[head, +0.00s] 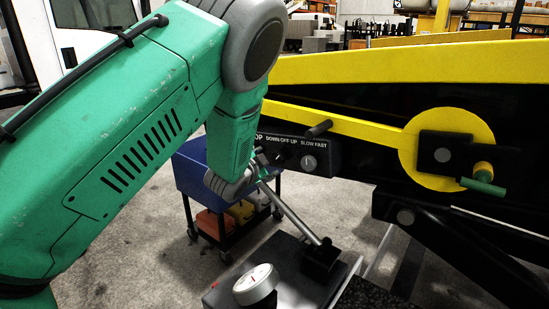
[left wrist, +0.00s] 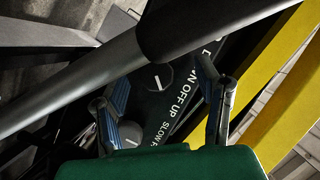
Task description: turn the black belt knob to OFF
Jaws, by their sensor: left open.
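The control panel (head: 285,149) carries the white words DOWN OFF UP and SLOW FAST. In the left wrist view a black knob (left wrist: 151,90) with a short white mark sits beside the words DOWN OFF UP. I cannot tell for sure which word its mark points at. My left gripper (head: 244,180) is in front of the panel. In the left wrist view its two blue-padded fingers (left wrist: 157,92) are apart, with the knob seen between them and nothing held. My right gripper is not in view.
A grey lever (head: 297,216) rises from a black base close to my gripper; its bar (left wrist: 75,88) crosses the wrist view. A second knob (head: 309,162) sits below SLOW FAST. A yellow arm (head: 370,130), a dial (head: 254,283) and a blue cart (head: 196,177) are nearby.

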